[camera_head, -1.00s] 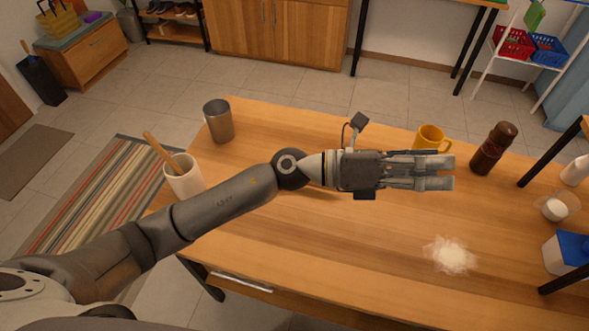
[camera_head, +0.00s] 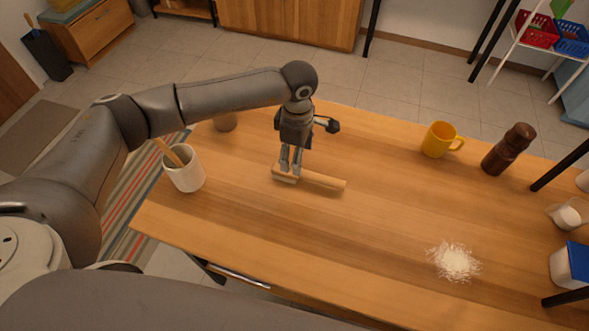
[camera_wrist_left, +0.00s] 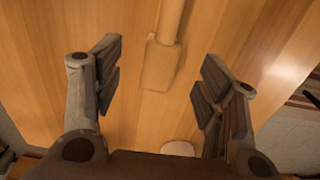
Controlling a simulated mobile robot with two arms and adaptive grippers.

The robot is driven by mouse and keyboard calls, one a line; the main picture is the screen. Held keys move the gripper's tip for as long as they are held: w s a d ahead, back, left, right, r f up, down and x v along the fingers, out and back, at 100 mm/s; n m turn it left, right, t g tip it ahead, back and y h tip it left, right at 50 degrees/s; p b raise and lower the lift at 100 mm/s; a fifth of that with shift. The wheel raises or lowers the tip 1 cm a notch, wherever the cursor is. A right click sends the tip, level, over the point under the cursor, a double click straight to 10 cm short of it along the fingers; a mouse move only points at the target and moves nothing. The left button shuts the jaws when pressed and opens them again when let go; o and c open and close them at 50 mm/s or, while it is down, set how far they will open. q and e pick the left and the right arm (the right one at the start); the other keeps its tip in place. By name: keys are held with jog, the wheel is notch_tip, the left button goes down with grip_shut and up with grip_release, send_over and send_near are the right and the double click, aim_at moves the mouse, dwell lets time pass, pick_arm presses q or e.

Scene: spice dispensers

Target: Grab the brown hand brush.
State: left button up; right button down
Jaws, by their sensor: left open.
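The brown hand brush (camera_head: 325,181) lies flat on the wooden table, its handle pointing right in the head view. Its wider end is partly hidden by my left gripper (camera_head: 288,174), which points down over that end. In the left wrist view the brush (camera_wrist_left: 162,66) lies between the two spread fingers, its handle running up the picture. My left gripper (camera_wrist_left: 160,78) is open, with a gap on both sides of the brush. I cannot tell how high the fingertips are above the table. My right gripper is not in view.
A white cup (camera_head: 186,177) with a wooden utensil stands left of the brush. A metal cup (camera_head: 226,122) is partly hidden behind my arm. A yellow mug (camera_head: 437,140), a dark mill (camera_head: 508,150) and a pile of white powder (camera_head: 455,261) are to the right.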

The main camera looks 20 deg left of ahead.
aim_at(311, 178)
pick_arm(q)
jog(key=shift+f, duration=0.85)
jog(key=f, duration=0.1)
jog(key=f+p, duration=0.2)
jog(key=f, duration=0.1)
jog(key=shift+s+a, duration=0.2)
jog(key=shift+a, duration=0.05)
jog(key=shift+f, duration=0.7)
jog(key=c, duration=1.1)
